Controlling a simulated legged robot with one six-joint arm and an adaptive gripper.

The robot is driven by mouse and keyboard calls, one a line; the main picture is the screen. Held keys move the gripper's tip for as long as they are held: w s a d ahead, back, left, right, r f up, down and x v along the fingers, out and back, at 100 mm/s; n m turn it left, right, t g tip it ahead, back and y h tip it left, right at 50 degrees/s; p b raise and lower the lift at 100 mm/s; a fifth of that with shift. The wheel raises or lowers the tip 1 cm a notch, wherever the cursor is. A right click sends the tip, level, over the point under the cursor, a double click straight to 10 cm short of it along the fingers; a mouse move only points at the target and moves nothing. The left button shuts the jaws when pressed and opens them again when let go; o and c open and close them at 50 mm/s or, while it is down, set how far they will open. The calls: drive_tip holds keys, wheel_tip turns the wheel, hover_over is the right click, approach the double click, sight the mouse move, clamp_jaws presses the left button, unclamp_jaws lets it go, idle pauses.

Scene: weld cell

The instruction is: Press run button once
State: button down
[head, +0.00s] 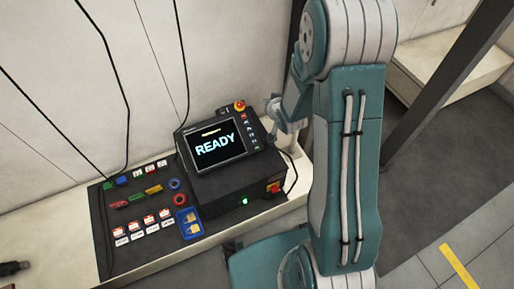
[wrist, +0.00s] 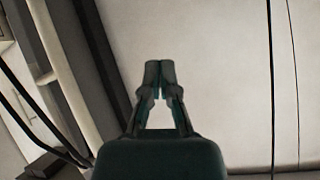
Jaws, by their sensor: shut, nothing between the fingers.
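A black control unit (head: 236,178) stands on the bench with a tilted panel, and its screen (head: 217,146) reads READY. A column of small buttons (head: 250,132) runs down the panel right of the screen. Their labels are too small to read, so I cannot tell which is the run button. A red knob on a yellow base (head: 240,105) sits at the panel's top right corner. My gripper (head: 273,108) is just right of the panel, partly hidden by my arm. In the wrist view its fingertips (wrist: 160,70) are together and empty, against a pale wall; no panel shows there.
A dark mat (head: 110,258) left of the unit holds coloured pieces, red-and-white tags and a blue tray (head: 180,226). Black cables (head: 128,120) hang along the wall. A dark post (head: 445,85) stands right of my arm.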

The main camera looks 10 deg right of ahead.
drive_tip(key=m+t+y, duration=0.1)
drive_tip(key=y, duration=0.1)
hover_over(254, 144)
drive_tip(key=s+d, duration=0.3)
wheel_tip(254, 144, down, 9)
drive_tip(key=s+a+f+m+t+y, duration=0.1)
drive_tip(key=s+f, duration=0.3)
drive_tip(key=f, duration=0.4)
drive_tip(key=shift+s+m+t, duration=0.25)
drive_tip(key=shift+m+t, duration=0.15)
drive_tip(key=shift+f, duration=0.2)
drive_tip(key=shift+w+a+f, duration=0.15)
drive_tip(key=shift+w+f, duration=0.5)
drive_tip(key=shift+f, duration=0.6)
drive_tip(key=shift+w+a+f, duration=0.1)
drive_tip(key=shift+w+f, duration=0.55)
drive_tip(key=shift+f, duration=0.65)
drive_tip(key=shift+w+a+f, duration=0.15)
drive_tip(key=shift+w+f, duration=0.5)
drive_tip(key=shift+f, duration=0.6)
drive_tip(key=shift+f, duration=0.15)
drive_tip(key=shift+w+f, duration=0.15)
